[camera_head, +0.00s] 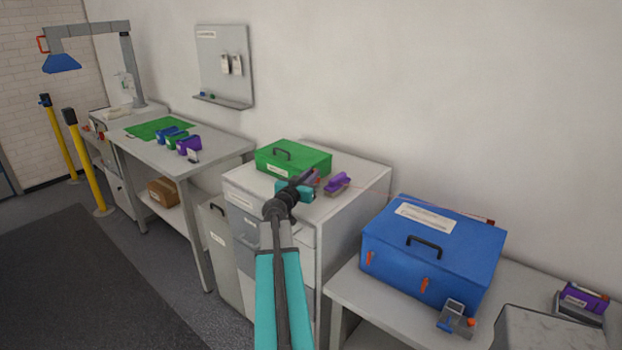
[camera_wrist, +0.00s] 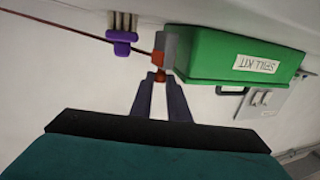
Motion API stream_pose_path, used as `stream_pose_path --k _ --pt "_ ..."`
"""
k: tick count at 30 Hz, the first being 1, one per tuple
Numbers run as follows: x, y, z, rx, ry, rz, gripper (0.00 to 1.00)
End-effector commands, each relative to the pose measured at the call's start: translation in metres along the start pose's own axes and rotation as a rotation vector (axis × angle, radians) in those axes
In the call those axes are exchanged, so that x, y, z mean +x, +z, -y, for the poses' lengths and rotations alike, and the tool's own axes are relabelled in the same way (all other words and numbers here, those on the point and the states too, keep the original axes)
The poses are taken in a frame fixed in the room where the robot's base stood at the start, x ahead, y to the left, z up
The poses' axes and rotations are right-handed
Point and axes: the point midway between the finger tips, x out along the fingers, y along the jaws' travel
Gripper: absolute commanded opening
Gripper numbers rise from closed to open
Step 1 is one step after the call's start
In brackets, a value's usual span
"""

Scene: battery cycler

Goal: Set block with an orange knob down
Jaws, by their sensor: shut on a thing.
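My gripper (camera_wrist: 160,77) is shut on the orange knob (camera_wrist: 158,77) of a small grey block (camera_wrist: 170,45). In the wrist view the block is beyond the fingertips, close beside the green spill kit box (camera_wrist: 235,58). In the head view my gripper (camera_head: 311,180) is over the top of the white cabinet (camera_head: 290,207), in front of the green box (camera_head: 293,160). The arm and gripper mostly hide the block there. I cannot tell whether the block touches the cabinet top.
A purple brush (camera_head: 337,183) lies right of my gripper; it also shows in the wrist view (camera_wrist: 122,36). A thin red line crosses near it. A large blue box (camera_head: 432,250) stands on the right table. The left bench (camera_head: 205,155) holds several small coloured blocks.

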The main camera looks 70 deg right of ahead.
Motion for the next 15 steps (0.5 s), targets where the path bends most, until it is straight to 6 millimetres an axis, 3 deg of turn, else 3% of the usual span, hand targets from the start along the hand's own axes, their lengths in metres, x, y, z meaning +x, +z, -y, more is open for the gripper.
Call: stream_pose_path --k 5,15 --pt "0.0001 0.0109 -0.0001 0.000 0.000 0.000 0.00" --pt "0.0001 0.0122 -0.0002 0.001 0.000 -0.001 0.00"
